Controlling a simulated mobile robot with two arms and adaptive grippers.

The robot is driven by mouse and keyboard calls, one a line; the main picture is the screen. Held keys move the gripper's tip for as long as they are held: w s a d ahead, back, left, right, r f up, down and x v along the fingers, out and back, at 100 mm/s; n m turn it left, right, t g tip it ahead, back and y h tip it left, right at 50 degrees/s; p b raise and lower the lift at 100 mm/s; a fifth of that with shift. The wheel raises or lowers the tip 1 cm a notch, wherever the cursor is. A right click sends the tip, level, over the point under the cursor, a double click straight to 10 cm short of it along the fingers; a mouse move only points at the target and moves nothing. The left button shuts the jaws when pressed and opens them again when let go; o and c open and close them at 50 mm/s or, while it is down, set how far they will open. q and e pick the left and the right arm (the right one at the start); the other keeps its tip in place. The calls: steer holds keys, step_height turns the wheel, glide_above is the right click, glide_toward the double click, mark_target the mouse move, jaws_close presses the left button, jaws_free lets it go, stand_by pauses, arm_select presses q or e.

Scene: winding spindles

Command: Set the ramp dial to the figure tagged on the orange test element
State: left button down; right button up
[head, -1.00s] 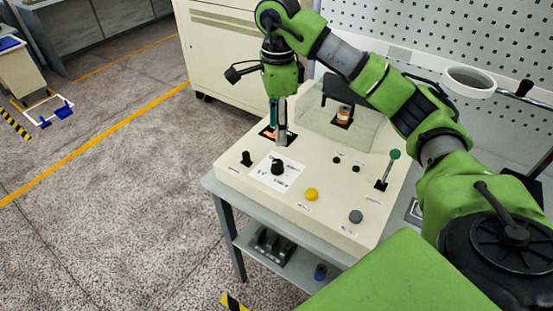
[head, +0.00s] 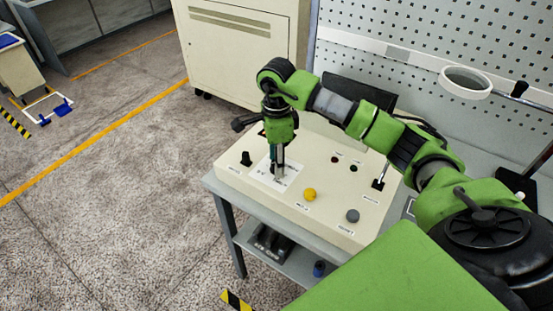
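My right gripper (head: 278,174) points straight down over the white dial card (head: 262,172) on the cream console (head: 328,207). Its fingers cover the black dial at the card's middle, and I cannot tell whether they touch it or how far apart they are. The dial's pointer and figures cannot be read. The orange test element and its tag are hidden behind my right arm. My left gripper is out of view.
A black knob (head: 246,158) stands left of the card. A yellow button (head: 309,194), a grey button (head: 352,215) and a lever (head: 379,183) are to the right.

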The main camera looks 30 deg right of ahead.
steer(key=c, duration=1.1)
